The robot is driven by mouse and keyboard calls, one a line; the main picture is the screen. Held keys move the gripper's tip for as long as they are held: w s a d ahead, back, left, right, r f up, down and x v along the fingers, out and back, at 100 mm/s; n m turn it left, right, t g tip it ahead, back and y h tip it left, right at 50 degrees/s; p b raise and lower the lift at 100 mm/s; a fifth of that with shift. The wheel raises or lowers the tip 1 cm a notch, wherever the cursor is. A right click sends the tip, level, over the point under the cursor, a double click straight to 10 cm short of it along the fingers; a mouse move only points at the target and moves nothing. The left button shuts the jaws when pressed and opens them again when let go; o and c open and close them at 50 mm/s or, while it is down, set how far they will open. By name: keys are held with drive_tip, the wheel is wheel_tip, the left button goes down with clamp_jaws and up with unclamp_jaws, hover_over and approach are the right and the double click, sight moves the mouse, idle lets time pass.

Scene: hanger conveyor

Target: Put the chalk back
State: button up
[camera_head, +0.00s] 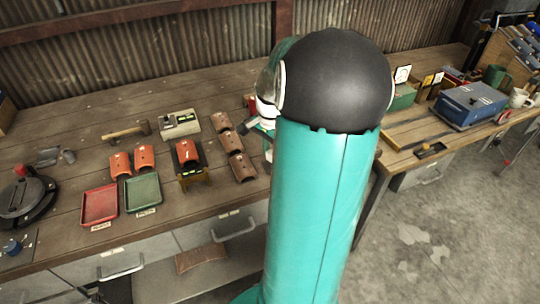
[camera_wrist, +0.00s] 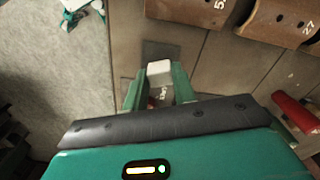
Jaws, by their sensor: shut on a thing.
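In the wrist view my gripper (camera_wrist: 157,80) is shut on a white, block-shaped piece that looks like the chalk (camera_wrist: 159,68). It sits between the two teal fingers, its lower part partly hidden by them. The gripper is over the wooden bench (camera_wrist: 205,75), close to its edge. A dark grey square patch (camera_wrist: 160,49) lies just past the chalk; I cannot tell whether the chalk touches it. In the head view my own arm hides the gripper and the chalk.
Brown curved pieces (camera_wrist: 203,10) with numbers lie beyond the gripper. A red object (camera_wrist: 295,112) is at the right. In the head view a red tray (camera_head: 100,205), a green tray (camera_head: 143,194), a hammer (camera_head: 126,132) and a blue case (camera_head: 470,104) stand on the benches.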

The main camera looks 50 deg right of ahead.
drive_tip(key=shift+f, duration=1.15)
drive_tip(key=shift+f, duration=0.2)
drive_tip(key=o, duration=0.9)
